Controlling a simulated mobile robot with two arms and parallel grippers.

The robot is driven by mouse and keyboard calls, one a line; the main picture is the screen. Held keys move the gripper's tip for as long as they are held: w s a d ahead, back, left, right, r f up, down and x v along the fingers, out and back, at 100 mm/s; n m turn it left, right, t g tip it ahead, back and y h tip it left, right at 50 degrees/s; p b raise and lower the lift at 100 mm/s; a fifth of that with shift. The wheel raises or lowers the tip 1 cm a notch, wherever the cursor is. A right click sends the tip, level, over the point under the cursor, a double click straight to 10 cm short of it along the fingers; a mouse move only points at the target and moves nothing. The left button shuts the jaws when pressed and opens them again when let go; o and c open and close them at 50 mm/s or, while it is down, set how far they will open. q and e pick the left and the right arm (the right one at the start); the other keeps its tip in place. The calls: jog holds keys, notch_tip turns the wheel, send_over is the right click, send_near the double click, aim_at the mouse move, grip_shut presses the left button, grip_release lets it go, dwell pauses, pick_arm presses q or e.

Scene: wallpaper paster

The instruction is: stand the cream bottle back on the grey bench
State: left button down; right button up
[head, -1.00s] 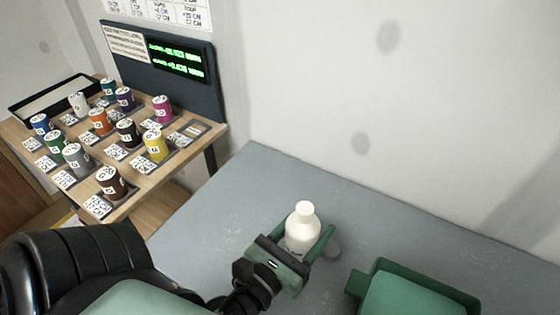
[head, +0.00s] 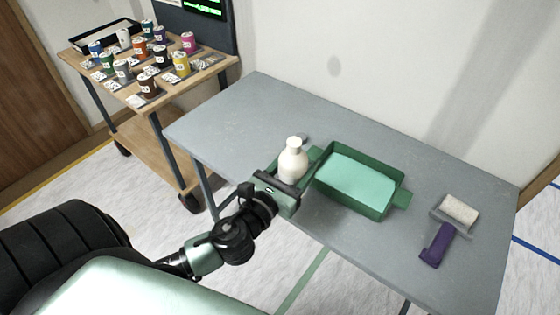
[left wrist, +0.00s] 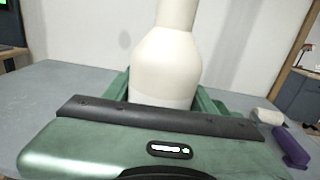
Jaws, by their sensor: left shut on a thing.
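The cream bottle (head: 292,163) is upright over the left part of the grey bench (head: 250,115). My left gripper (head: 296,174) is shut on the bottle's body, reaching in from the front edge of the bench. In the left wrist view the bottle (left wrist: 166,65) stands tall between the green fingers, with its top cut off by the frame. The gripper hides the bottle's base, so I cannot tell whether it touches the bench. My right gripper is not in view.
A green tray (head: 398,199) with pale green contents sits right of the bottle, close to my gripper. A purple-handled roller (head: 436,246) lies at the right. A wooden cart (head: 205,66) with several cans stands back left.

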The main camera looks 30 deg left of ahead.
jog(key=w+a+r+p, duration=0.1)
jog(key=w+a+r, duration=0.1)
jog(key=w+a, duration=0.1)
pick_arm(q)
jog(key=w+a+r+n+y, duration=0.1)
jog(key=w+a+r+y, duration=0.1)
jog(key=w+a+r, duration=0.45)
jog(key=w+a+r+n+y, duration=0.1)
jog(key=w+a+r+y, duration=0.15)
jog(key=w+a, duration=0.65)
jog(key=shift+h, duration=0.35)
jog(key=f+b, duration=0.2)
jog(key=f, duration=0.4)
jog(key=f+b, duration=0.2)
jog(key=f, duration=0.4)
jog(key=f+b, duration=0.2)
jog(key=f, duration=0.4)
jog(key=shift+s+f, duration=0.15)
jog(key=shift+s, duration=0.1)
jog(key=shift+f, duration=0.3)
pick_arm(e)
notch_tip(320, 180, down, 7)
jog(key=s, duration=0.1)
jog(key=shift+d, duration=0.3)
pick_arm(q)
jog(key=shift+b, duration=0.3)
jog(key=c, duration=0.5)
grip_release()
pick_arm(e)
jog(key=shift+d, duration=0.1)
